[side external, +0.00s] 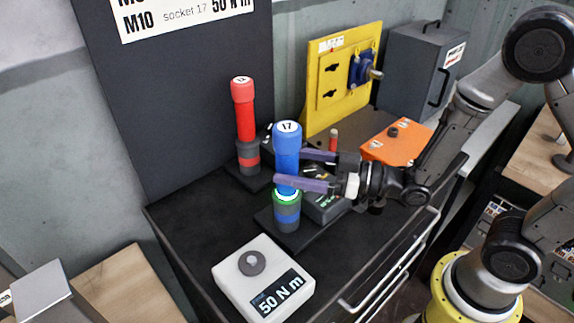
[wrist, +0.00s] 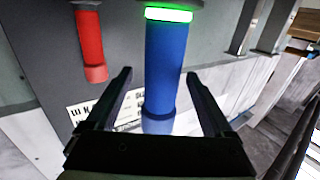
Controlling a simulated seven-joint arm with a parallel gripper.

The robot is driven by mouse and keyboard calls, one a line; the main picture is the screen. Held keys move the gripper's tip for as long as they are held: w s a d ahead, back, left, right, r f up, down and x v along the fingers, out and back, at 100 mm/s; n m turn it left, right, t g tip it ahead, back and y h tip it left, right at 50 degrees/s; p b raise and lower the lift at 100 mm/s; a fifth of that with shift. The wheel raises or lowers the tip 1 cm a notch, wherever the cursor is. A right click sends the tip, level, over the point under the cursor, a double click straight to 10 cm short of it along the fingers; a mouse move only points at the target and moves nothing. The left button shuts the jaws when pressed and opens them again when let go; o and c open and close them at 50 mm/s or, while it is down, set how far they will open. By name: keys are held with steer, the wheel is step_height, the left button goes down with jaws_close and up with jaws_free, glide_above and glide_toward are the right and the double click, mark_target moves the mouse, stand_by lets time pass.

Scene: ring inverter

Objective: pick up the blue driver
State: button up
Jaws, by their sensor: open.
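The blue driver (side external: 287,140) stands upright on a dark stand, its cap marked 17. A lit green ring (side external: 286,194) glows around its lower part, above a grey and blue base. My gripper (side external: 289,167) reaches in from the right, open, with its two purple-grey fingers on either side of the blue shaft. In the wrist view, the blue driver (wrist: 166,65) stands between the dark fingers of my gripper (wrist: 160,74), with a visible gap on each side.
A red driver (side external: 244,108) stands upright behind and left, also in the wrist view (wrist: 90,40). A white box (side external: 240,282) reading "50 N m" sits at the front. A yellow panel (side external: 338,82) and orange box (side external: 396,140) stand behind.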

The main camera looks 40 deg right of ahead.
steer(key=shift+x, duration=2.3)
steer(key=shift+s+a, duration=0.1)
jaws_close()
steer(key=shift+r, duration=0.1)
